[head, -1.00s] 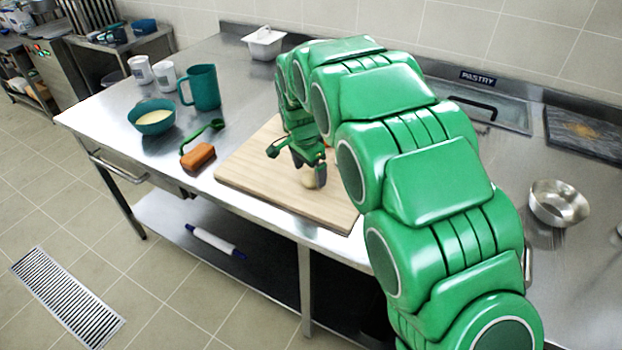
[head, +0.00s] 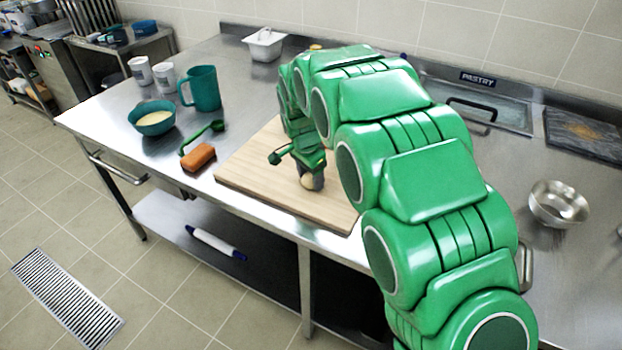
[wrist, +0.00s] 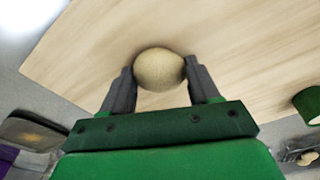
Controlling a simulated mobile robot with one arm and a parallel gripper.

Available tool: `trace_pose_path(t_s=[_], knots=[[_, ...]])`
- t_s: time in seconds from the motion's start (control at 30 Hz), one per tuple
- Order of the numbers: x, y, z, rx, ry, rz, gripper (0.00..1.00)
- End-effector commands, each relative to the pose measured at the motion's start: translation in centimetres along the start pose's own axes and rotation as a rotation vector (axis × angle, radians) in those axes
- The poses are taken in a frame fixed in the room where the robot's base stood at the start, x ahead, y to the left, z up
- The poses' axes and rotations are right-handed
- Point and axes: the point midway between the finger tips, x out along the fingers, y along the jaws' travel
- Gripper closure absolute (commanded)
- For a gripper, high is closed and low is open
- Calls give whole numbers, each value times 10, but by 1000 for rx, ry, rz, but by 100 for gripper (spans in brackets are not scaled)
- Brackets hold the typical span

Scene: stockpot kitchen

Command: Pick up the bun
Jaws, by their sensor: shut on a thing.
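The bun (wrist: 158,69) is a pale, round, speckled piece in the wrist view, between the two dark fingers of my gripper (wrist: 160,80). The fingers touch it on both sides. In the head view the bun (head: 307,182) is small and partly hidden by my gripper (head: 311,174). It is at the wooden board (head: 260,190), toward the board's front. I cannot tell whether it touches the board or is just above it.
Left of the board lie an orange-brown block (head: 199,157) and a green spoon (head: 205,136). A teal bowl (head: 153,121) and a teal jug (head: 203,90) stand farther left. A metal bowl (head: 558,204) is on the right. The board's left part is clear.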

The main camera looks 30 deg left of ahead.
Motion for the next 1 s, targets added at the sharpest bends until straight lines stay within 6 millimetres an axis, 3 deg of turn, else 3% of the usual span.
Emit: trace_pose_path(t_s=[0.17, 0.43, 0.77, 1.0], knots=[[-4, 0, -1, 0, 1, -1, 69], [-32, 0, -5, 1, 1, -2, 69], [-60, 20, 3, 0, 1, -1, 69], [-91, 44, 11, 0, 0, -1, 69]])
